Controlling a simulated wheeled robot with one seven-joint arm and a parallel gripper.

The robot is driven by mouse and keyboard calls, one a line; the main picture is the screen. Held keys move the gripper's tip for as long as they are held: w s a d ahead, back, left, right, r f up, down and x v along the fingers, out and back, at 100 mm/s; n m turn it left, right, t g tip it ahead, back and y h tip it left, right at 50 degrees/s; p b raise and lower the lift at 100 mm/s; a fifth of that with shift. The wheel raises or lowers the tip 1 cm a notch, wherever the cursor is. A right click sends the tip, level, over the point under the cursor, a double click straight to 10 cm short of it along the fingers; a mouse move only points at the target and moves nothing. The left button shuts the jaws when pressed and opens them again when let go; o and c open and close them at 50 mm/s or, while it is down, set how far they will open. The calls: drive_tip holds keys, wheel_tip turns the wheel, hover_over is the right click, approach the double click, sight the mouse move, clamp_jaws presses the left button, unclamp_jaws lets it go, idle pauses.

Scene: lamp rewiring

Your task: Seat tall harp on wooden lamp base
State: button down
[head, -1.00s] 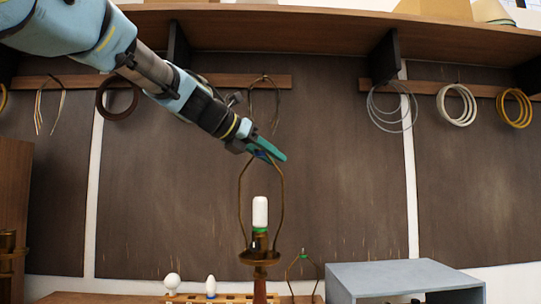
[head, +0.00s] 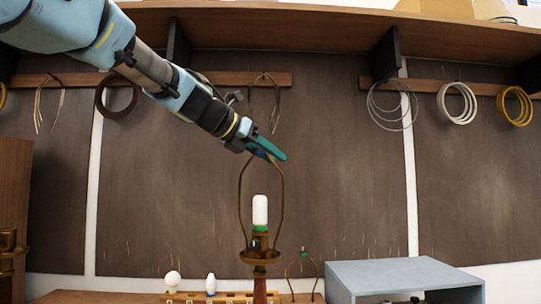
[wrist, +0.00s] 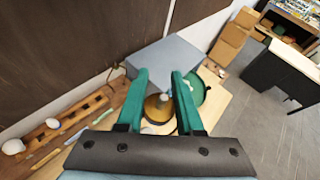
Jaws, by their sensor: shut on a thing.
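The tall harp (head: 240,206) is a thin brass loop standing upright around the white bulb (head: 260,210). My gripper (head: 270,152) is shut on its top, with green fingers angled down to the right. The harp's lower ends reach down to the brass cup (head: 260,257) under the socket; I cannot tell whether they are seated. The wooden lamp base (head: 260,288) shows only as a narrow stem under the cup. In the wrist view my gripper (wrist: 161,76) looks down past its green fingers on the brass cup (wrist: 157,109).
A smaller harp (head: 289,268) stands behind to the right. A grey box (head: 400,272) is on the right of the bench. Two white bulbs (head: 172,281) stand in a wooden rack at left. Cable coils (head: 457,103) hang on the back wall under a shelf (head: 320,38).

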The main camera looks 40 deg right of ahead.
drive_tip(key=shift+f, duration=0.1)
idle(0.3)
drive_tip(key=shift+c, duration=2.4)
unclamp_jaws()
drive_tip(key=b+v, duration=0.2)
drive_tip(key=v, duration=0.9)
drive_tip(key=shift+f, duration=0.1)
